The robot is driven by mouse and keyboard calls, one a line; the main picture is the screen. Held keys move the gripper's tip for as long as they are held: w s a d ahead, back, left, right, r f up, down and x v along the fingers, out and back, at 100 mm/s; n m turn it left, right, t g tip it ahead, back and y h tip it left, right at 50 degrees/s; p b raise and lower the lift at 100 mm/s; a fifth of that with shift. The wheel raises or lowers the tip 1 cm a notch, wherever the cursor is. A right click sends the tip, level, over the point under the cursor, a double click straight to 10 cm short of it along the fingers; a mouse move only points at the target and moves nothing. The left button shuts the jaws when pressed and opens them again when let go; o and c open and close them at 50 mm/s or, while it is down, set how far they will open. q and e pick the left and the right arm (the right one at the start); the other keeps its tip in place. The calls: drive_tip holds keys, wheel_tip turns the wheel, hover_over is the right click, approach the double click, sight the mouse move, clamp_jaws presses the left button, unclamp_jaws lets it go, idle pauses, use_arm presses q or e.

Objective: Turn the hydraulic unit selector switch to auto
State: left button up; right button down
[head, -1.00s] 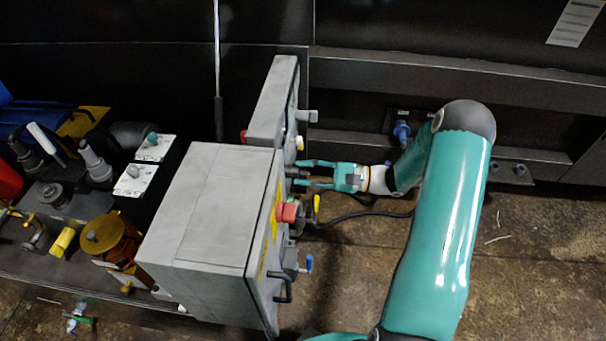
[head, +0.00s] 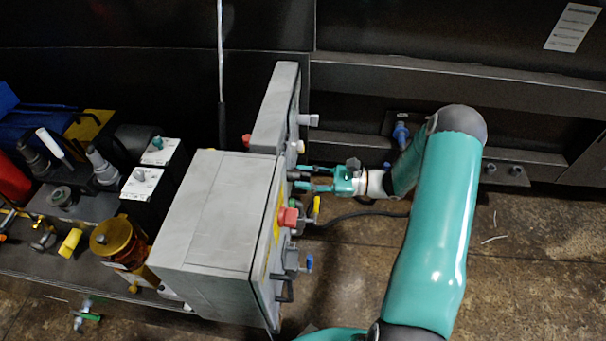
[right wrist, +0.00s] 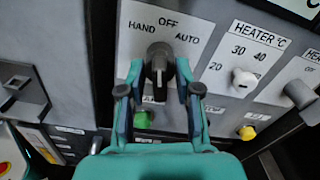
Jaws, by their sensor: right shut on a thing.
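The hydraulic unit selector switch is a black knob (right wrist: 158,64) on a grey panel marked HAND, OFF and AUTO (right wrist: 187,38). Its grip stands about upright, in line with OFF; AUTO is to its right. My right gripper (right wrist: 160,90) has one finger on each side of the knob and is shut on it; the exact contact is hard to see. In the head view my right gripper (head: 303,178) reaches leftward to the panel face, and the knob is hard to make out there. My left gripper is not in view.
A green button (right wrist: 143,119) sits just below the knob. To the right are a white heater knob (right wrist: 243,80) and a yellow button (right wrist: 247,132). In the head view a red button (head: 288,217) and a grey cabinet (head: 215,215) are close below the gripper.

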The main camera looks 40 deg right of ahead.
drive_tip(key=m+p, duration=0.1)
drive_tip(key=m, duration=0.2)
drive_tip(key=m+p, duration=0.2)
drive_tip(key=m, duration=0.1)
drive_tip(key=shift+s+f+m, duration=0.1)
drive_tip(key=shift+s+m, duration=0.1)
drive_tip(key=shift+m, duration=0.1)
drive_tip(key=m+p, duration=0.1)
drive_tip(key=m, duration=0.2)
drive_tip(key=shift+p, duration=0.35)
drive_tip(key=shift+a+m+p, duration=0.1)
drive_tip(key=shift+m+p, duration=0.25)
drive_tip(key=shift+m, duration=0.95)
drive_tip(key=c, duration=1.2)
unclamp_jaws()
